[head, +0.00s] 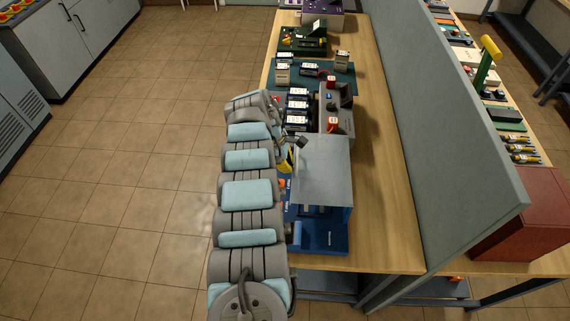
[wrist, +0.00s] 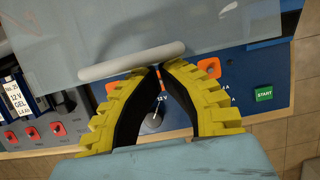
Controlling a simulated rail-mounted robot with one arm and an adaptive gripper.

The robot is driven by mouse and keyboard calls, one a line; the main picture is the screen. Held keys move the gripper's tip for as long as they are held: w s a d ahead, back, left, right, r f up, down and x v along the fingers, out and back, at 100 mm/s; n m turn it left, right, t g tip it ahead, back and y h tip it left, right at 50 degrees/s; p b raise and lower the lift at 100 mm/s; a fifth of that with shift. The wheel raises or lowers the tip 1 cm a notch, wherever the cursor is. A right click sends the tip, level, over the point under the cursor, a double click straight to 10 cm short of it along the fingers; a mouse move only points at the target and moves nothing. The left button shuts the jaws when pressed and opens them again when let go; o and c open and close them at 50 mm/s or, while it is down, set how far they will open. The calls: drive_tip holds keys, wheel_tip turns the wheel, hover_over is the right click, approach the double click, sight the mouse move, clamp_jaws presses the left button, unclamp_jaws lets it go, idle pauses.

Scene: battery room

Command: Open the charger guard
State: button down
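The charger guard is a grey, see-through panel (head: 322,170) over the blue charger (head: 325,238). In the wrist view the guard (wrist: 110,30) spans the top, with a pale bar handle (wrist: 110,66) along its near edge. It appears lowered over the charger's upper part. My gripper (wrist: 158,67) has yellow-ribbed black fingers whose tips come together at the handle's lower edge. Nothing shows between them; whether they touch the handle is unclear. In the head view my gripper (head: 287,160) is at the guard's left side, partly hidden by my arm. The charger front (wrist: 235,95) is uncovered below the handle.
The charger front has a knob (wrist: 153,121), orange parts and a green START label (wrist: 264,94). Batteries (head: 297,107) and a grey device (head: 338,100) stand behind the guard. A tall divider panel (head: 430,120) runs along the right. The bench strip (head: 375,170) beside it is clear.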

drive_tip(key=shift+d+r, duration=0.1)
drive_tip(key=shift+r, duration=0.1)
drive_tip(key=shift+r, duration=0.1)
idle(0.4)
drive_tip(key=shift+r+y+p, duration=0.3)
drive_tip(key=shift+r+p, duration=0.2)
drive_tip(key=shift+p, duration=0.6)
